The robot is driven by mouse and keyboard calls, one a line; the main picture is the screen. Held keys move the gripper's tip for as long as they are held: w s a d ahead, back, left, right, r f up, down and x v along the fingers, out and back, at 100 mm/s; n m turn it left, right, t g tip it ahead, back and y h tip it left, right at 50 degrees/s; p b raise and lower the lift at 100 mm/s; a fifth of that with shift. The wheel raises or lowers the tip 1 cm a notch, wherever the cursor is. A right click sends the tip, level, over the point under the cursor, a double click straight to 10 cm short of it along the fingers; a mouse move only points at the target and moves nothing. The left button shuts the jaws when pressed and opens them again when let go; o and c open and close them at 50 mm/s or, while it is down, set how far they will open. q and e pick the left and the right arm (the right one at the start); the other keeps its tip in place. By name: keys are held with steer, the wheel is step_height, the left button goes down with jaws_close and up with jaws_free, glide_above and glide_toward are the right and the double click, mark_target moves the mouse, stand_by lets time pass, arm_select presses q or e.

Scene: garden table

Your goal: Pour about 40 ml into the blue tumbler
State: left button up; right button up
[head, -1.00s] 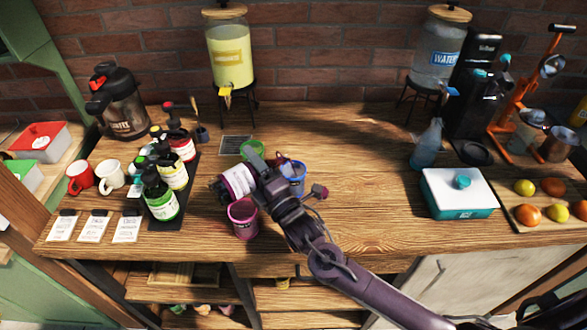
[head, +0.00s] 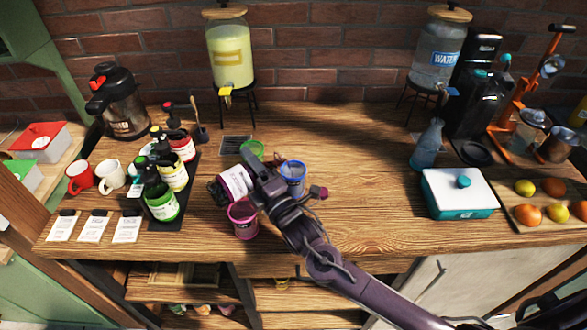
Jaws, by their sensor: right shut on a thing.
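The blue tumbler (head: 292,180) stands upright on the wooden table, just right of my right gripper (head: 256,180). Its rim shows clear of the gripper; how much liquid it holds I cannot tell. My right gripper is shut on a bottle with a white and magenta label (head: 236,183). The bottle is strongly tilted, its dark end to the left; the gripper hides its other end. A pink tumbler (head: 243,220) stands in front of the bottle, and a green tumbler (head: 251,150) stands behind it. My left gripper is not in view.
A teal box (head: 458,195) and a blue spray bottle (head: 427,146) stand at right. The table's centre right is clear.

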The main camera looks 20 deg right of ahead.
step_height(320, 180, up, 3)
steer(key=n+y+p, duration=0.1)
steer(key=n, duration=0.1)
steer(key=shift+f+n+p, duration=0.15)
steer(key=shift+n+p, duration=0.15)
steer(key=shift+p, duration=0.05)
steer(key=shift+d+r+n+g+y, duration=0.15)
steer(key=shift+n+g, duration=0.1)
steer(key=shift+n, duration=0.3)
steer(key=shift+r+n+g+y, duration=0.15)
steer(key=shift+n+g, duration=0.1)
steer(key=shift+n, duration=0.3)
steer(key=shift+f, duration=0.25)
steer(key=shift+d+r+n+p, duration=0.2)
steer(key=shift+r+n+p, duration=0.35)
steer(key=shift+n, duration=0.15)
steer(key=shift+w+d+n, duration=0.1)
steer(key=shift+n, duration=0.4)
